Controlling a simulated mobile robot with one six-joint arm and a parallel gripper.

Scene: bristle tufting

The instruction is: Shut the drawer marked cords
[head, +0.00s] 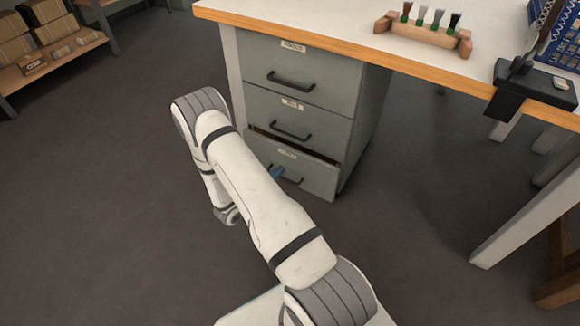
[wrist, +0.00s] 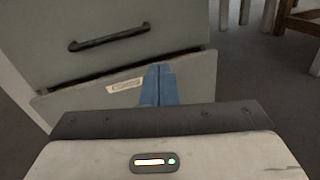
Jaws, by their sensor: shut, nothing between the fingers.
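A grey cabinet of three drawers stands under the workbench. Its bottom drawer (head: 318,178) sticks out a little, with a dark gap along its top edge; it also shows in the wrist view (wrist: 200,75). Its label (wrist: 125,86) is too blurred to read, so I cannot tell whether it says cords. The middle drawer (head: 330,125) and the top drawer (head: 335,75) look flush. My gripper (head: 277,172), with blue fingers, is shut and empty at the bottom drawer's front, by its handle. In the wrist view the fingertips (wrist: 158,68) overlap the drawer front; contact is unclear.
The workbench (head: 440,72) overhangs the cabinet and carries a wooden rack (head: 425,35) of brushes and a black clamp-like device (head: 530,85). A shelf with cardboard boxes (head: 50,50) stands far left. The floor in front of the cabinet is clear around my arm.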

